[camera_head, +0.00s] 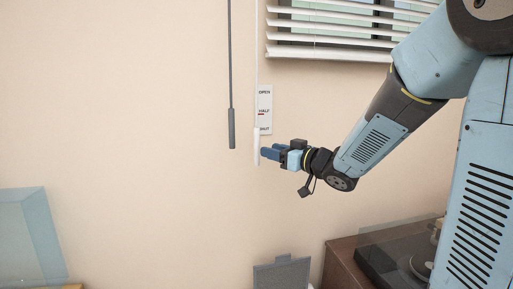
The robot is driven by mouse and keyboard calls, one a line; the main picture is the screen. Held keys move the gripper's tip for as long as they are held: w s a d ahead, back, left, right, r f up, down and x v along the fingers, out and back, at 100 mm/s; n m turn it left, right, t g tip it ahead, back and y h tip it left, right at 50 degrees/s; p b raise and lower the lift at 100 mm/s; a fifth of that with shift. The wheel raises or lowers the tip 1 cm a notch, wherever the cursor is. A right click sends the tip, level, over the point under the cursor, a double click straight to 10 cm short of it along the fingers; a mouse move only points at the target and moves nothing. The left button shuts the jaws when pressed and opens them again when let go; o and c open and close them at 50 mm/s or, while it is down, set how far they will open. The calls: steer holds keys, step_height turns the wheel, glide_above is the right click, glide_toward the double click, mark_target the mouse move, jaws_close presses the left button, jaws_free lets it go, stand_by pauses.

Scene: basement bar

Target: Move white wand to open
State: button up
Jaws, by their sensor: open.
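The white wand (256,146) hangs upright on a thin line along the left edge of a small white label plate (265,108). The wand's thick handle hangs beside and below the SHUT word. My gripper (266,154) is open, its blue fingers pointing left at the handle's lower part. I cannot tell whether the fingers touch the handle or surround it.
A grey wand (231,128) hangs on a dark rod left of the white one. White blinds (330,38) cover the window at upper right. A brown cabinet (345,262) stands below right, near a grey panel (281,274). The wall at left is clear.

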mark_target(257, 146)
steer(key=x, duration=0.7)
steer(key=shift+w+a, duration=0.1)
steer(key=shift+w, duration=0.05)
steer(key=shift+c, duration=0.3)
jaws_close()
